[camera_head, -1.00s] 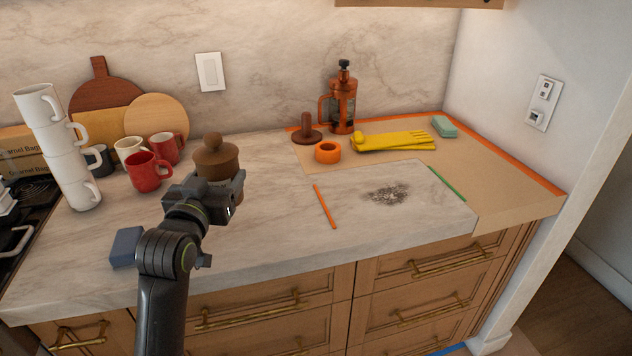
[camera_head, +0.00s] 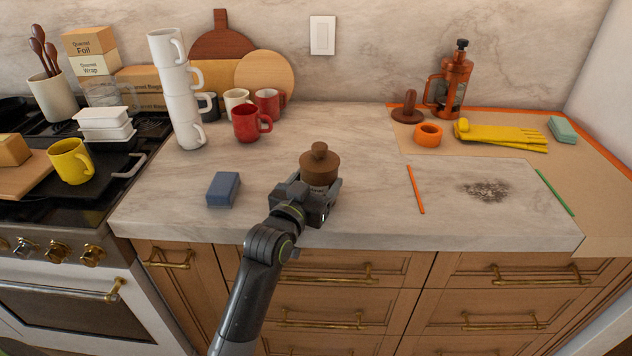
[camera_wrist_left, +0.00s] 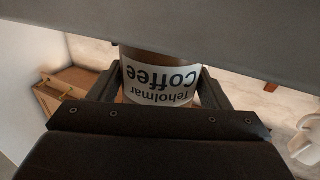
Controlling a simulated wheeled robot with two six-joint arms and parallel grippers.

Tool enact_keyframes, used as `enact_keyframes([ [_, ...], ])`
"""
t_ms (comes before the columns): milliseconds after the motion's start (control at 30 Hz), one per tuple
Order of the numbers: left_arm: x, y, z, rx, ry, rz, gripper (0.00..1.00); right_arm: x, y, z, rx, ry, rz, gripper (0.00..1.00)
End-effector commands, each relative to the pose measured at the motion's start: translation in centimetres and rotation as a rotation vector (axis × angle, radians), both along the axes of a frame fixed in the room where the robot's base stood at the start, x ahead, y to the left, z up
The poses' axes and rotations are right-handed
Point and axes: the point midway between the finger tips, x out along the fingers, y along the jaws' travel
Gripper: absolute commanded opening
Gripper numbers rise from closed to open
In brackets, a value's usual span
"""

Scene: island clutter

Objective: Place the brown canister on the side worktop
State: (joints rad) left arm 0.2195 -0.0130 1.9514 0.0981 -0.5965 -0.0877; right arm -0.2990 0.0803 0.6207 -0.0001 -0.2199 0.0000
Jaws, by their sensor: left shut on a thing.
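The brown canister (camera_head: 320,168) has a rounded lid with a knob and is upright over the front part of the marble worktop (camera_head: 270,228). My left gripper (camera_head: 318,196) is shut around its body. In the left wrist view the canister's white label (camera_wrist_left: 158,84) reads "Teholmar Coffee" upside down, between the two fingers (camera_wrist_left: 160,88). I cannot tell whether the canister's base touches the worktop. My right gripper is not in view.
A blue sponge (camera_head: 223,189) lies left of the canister. Stacked white cups (camera_head: 183,100) and a red mug (camera_head: 250,124) stand behind it. An orange pencil (camera_head: 415,189) and dark crumbs (camera_head: 486,190) lie right. The stove (camera_head: 60,215) is at left.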

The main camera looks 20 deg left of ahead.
Motion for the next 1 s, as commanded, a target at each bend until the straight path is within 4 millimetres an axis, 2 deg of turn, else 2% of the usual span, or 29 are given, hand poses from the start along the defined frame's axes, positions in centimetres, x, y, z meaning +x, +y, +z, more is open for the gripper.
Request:
enact_keyframes([
  [267, 0.0, 0.0, -0.2, 0.0, -0.004, 0.0, 0.37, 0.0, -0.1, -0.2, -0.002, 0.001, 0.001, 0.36],
  [300, 0.0, 0.0, -0.2, 0.0, -0.001, 0.0, 0.76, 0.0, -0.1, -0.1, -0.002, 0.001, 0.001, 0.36],
  [433, 0.0, 0.0, -0.2, 0.0, 0.0, 0.0, 0.93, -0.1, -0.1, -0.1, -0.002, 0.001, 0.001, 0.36],
  [800, -0.1, 0.0, 0.1, 0.0, 0.0, 0.0, 0.93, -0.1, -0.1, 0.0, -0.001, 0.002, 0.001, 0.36],
  [1000, -2.8, 0.3, 0.0, -0.002, -0.001, 0.0, 0.93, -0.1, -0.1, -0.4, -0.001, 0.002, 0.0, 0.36],
])
